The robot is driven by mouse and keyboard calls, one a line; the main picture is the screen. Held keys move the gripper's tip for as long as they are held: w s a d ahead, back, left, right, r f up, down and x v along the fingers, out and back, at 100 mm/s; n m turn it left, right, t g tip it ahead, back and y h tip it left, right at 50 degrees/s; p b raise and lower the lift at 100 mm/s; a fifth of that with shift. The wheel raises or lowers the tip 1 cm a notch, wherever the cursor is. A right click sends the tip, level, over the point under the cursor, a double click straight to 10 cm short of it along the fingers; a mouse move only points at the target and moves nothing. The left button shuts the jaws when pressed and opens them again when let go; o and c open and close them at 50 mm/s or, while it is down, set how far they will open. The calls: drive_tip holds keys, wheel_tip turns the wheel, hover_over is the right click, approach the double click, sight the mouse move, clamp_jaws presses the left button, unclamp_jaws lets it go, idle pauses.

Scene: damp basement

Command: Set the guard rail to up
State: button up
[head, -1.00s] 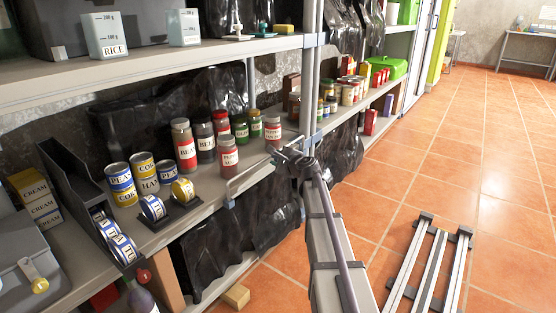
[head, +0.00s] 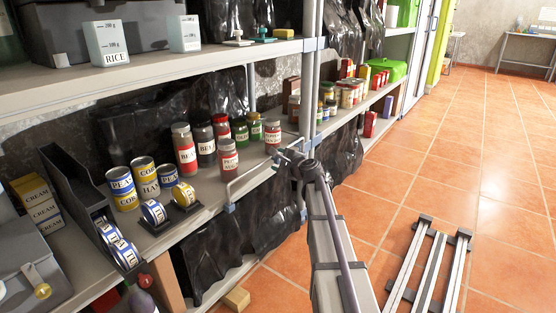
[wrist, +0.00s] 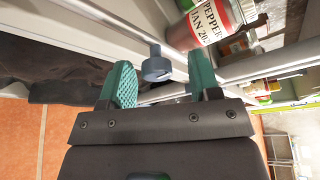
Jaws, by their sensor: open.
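The guard rail (head: 250,178) is a thin pale bar along the front edge of the middle shelf. Its left end bends down to a blue-grey bracket (head: 229,207); its right end is hidden by my gripper. My gripper (head: 287,157) is at the right part of the rail, in front of the pepper jar. In the wrist view my gripper (wrist: 162,80) has two teal fingers apart. A blue-grey round fitting (wrist: 157,66) shows between them, with clear space at both sides. I cannot tell whether the fingers touch the rail.
The pepper jar (wrist: 213,25) stands close beyond the fingers. Several jars and cans stand on the middle shelf (head: 205,207) behind the rail. A shelf post (head: 310,90) rises just right of my gripper.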

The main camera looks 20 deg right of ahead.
drive_tip(key=p+v, duration=0.1)
drive_tip(key=v, duration=0.8)
drive_tip(key=shift+s+p, duration=0.2)
drive_tip(key=shift+p, duration=0.15)
drive_tip(key=shift+r, duration=0.1)
drive_tip(key=s+a+f+n+g+y+p, duration=0.1)
drive_tip(key=s+a+f+n+g+p, duration=0.15)
drive_tip(key=s+a+n+g, duration=0.45)
drive_tip(key=s+a+f+n+g+y+p, duration=0.1)
drive_tip(key=s+a+f+n+g+p, duration=0.2)
drive_tip(key=s+a+n, duration=0.4)
drive_tip(key=s+a+r+n+g+h+p, duration=0.45)
drive_tip(key=s+a+n+p, duration=0.3)
drive_tip(key=s+a, duration=0.3)
wheel_tip(320, 180, up, 37)
drive_tip(key=n+p, duration=0.1)
drive_tip(key=p, duration=3.5)
drive_tip(key=shift+a+g, duration=0.3)
drive_tip(key=shift+g, duration=0.15)
